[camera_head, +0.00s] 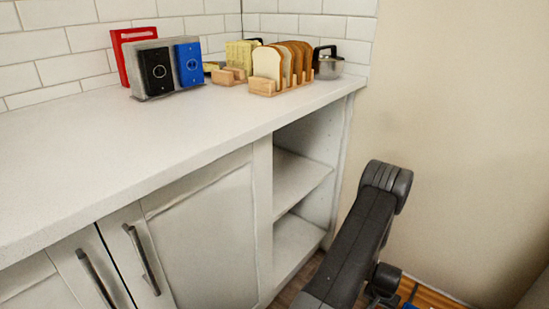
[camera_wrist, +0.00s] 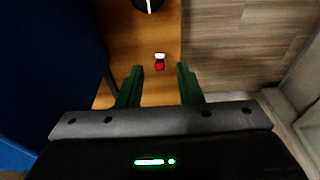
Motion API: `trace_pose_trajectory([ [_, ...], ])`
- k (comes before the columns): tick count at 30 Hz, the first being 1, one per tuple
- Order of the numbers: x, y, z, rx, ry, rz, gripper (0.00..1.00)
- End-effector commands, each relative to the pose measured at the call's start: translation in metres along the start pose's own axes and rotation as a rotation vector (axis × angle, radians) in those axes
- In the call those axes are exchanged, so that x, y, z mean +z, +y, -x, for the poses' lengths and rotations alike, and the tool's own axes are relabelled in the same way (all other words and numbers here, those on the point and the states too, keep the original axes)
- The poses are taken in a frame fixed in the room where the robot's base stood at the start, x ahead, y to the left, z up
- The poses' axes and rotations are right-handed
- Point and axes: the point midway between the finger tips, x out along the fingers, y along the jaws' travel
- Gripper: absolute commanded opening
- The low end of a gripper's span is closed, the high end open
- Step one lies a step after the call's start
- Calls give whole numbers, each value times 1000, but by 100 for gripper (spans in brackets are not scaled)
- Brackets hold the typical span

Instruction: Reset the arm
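My gripper (camera_wrist: 160,68) shows in the wrist view with its two green fingers spread apart. It is open, and nothing is held between the fingers. My dark arm is at the lower right of the head view, folded beside the counter's right end; the gripper itself cannot be seen there.
A small red and white item (camera_wrist: 160,62) lies on a wooden surface (camera_wrist: 149,42) beyond the fingertips. A blue panel (camera_wrist: 50,60) is at left. Open shelves (camera_head: 297,180) are below.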

Motion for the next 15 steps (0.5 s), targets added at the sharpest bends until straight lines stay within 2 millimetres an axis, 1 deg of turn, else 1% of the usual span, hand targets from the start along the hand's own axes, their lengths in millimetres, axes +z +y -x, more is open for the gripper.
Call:
trace_pose_trajectory([
  [1, 1, 0, -12, 0, -1, 0, 33],
  [6, 0, 0, -29, 0, 0, 0, 33],
  [8, 0, 0, -32, 0, 0, 0, 33],
  [9, -1, 0, -29, 0, -4, 0, 33],
  [15, -1, 0, -29, 1, -13, 0, 33],
])
